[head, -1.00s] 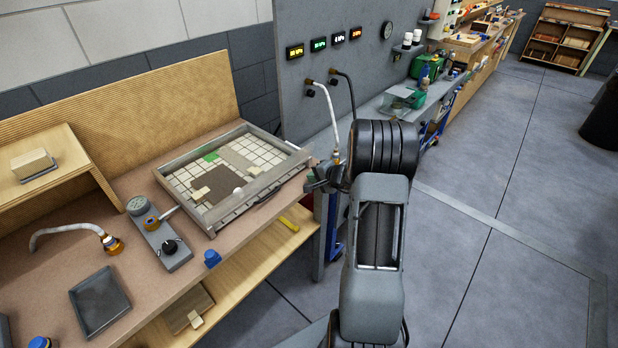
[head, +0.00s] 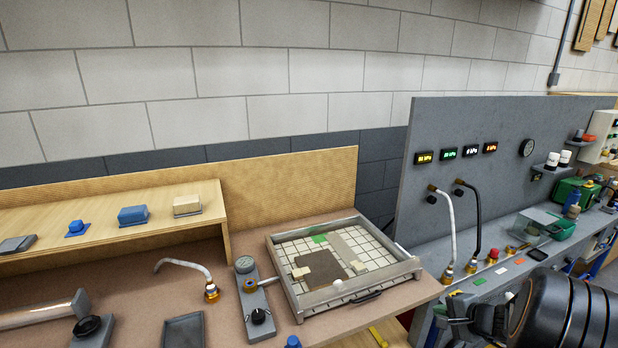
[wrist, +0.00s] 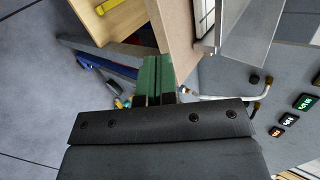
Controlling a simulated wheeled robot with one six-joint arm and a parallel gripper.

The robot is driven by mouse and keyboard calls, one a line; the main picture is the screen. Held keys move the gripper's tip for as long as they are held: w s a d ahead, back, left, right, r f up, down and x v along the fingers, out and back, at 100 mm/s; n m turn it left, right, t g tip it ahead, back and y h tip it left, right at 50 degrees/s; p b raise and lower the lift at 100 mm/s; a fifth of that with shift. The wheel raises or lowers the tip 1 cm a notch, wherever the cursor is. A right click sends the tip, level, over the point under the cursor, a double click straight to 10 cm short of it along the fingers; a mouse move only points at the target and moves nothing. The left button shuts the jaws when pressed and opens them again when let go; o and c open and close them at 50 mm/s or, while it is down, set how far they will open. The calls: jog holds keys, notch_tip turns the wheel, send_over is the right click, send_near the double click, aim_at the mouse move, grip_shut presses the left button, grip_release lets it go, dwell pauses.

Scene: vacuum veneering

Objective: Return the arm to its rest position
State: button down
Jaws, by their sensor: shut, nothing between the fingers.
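My gripper shows in the wrist view (wrist: 157,82) as two green fingers side by side, shut with nothing between them. In the head view my dark arm fills the lower right corner, and the gripper end (head: 478,318) is partly visible there, to the right of the wooden bench and in front of the grey panel. It is apart from the framed tray (head: 350,298) on the bench.
The framed tray holds pale tiles and a brown sheet. A gauge block (head: 257,312), a hose (head: 188,264) and a dark tray (head: 183,331) lie on the bench. White and black hoses hang from the grey panel (head: 440,130). Open floor (wrist: 40,110) shows in the wrist view.

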jog(key=s+a+r+n+g+h, duration=0.2)
jog(key=s+a+r+n+g, duration=0.1)
jog(key=s+a+n, duration=0.4)
jog(key=s+a+r+n+g+h, duration=0.2)
jog(key=s+a+r+n, duration=0.4)
jog(key=a, duration=0.8)
jog(key=shift+s+a+r+n+g+h, duration=0.25)
jog(key=shift+s+n+g, duration=0.35)
jog(key=shift+s+n, duration=0.5)
